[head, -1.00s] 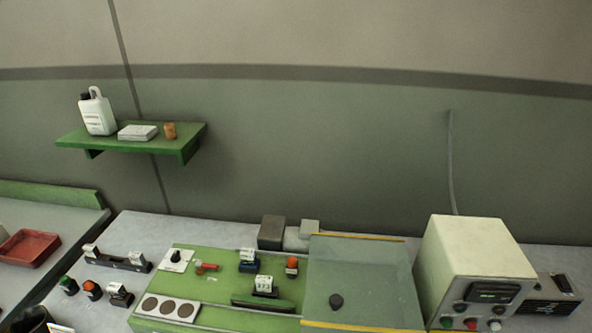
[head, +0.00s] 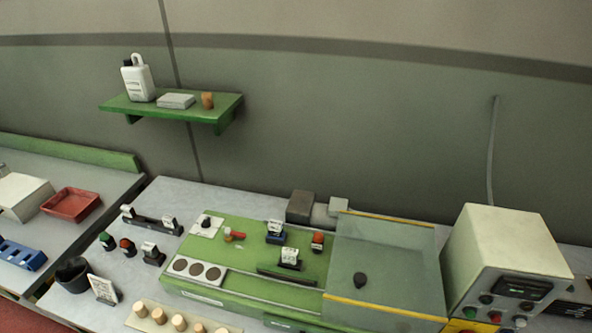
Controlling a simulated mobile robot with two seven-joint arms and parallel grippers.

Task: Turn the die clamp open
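A green machine (head: 220,283) stands on the grey bench. On its top is a small red lever (head: 238,235) on a brass-coloured pivot, which may be the die clamp; I cannot read any label on it. Left of it is a white plate with a black knob (head: 207,221). To its right are a dark blue block with a white printed piece (head: 275,230), an orange-red block (head: 318,240) and another white printed piece (head: 290,256) in a dark holder. Neither of my grippers is in view.
Corks (head: 179,322) on a strip, a black cup (head: 72,274) and button posts (head: 127,246) are at the front left.

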